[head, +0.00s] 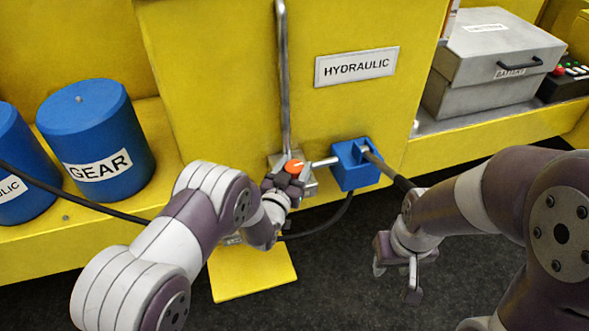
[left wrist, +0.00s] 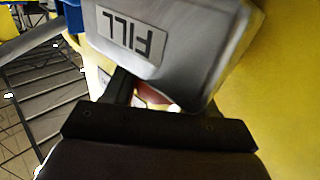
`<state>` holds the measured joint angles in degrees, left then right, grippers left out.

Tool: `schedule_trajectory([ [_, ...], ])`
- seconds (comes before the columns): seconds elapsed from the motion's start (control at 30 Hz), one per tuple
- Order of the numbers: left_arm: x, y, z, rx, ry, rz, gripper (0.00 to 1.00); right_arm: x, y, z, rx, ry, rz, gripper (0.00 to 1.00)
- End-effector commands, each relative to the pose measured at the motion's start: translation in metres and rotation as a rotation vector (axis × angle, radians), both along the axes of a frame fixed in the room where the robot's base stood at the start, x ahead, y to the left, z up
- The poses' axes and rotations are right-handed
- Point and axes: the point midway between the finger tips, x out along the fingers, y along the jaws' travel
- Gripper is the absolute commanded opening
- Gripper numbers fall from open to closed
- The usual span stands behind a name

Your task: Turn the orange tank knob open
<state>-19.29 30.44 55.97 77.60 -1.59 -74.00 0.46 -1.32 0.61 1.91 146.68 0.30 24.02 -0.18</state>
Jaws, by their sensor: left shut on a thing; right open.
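The orange tank knob (head: 294,166) sits on a grey metal fitting (head: 308,181) at the foot of the yellow tank, below the HYDRAULIC label. My left gripper (head: 288,180) is shut on the knob, and its fingers cover part of it. In the left wrist view a small red-orange patch of the knob shows (left wrist: 148,95) beside the dark finger, under a grey block labelled FILL (left wrist: 165,45). The knob's turn angle is hard to tell. My right gripper (head: 396,278) is open and empty, over the dark floor at the right.
A blue block (head: 352,170) with a black hose stands right of the fitting. A grey pipe (head: 284,80) rises along the tank face. Blue canisters (head: 95,135) stand at the left; a grey battery box (head: 490,65) is at the upper right. A yellow step (head: 252,272) lies below.

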Motion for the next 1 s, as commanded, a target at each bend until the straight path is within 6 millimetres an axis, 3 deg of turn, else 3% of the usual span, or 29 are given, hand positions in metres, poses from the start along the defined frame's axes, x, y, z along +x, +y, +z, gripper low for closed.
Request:
schedule_trajectory([
  [0.4, 0.000, -0.003, -0.006, -0.001, -0.001, 0.358, 0.26, 0.000, 0.000, -0.047, 0.000, 0.000, 0.000, 0.43],
  [1.0, 0.000, -0.002, -0.006, -0.001, 0.001, 0.931, 0.26, 0.000, 0.000, -0.100, 0.000, 0.000, 0.000, 0.43],
])
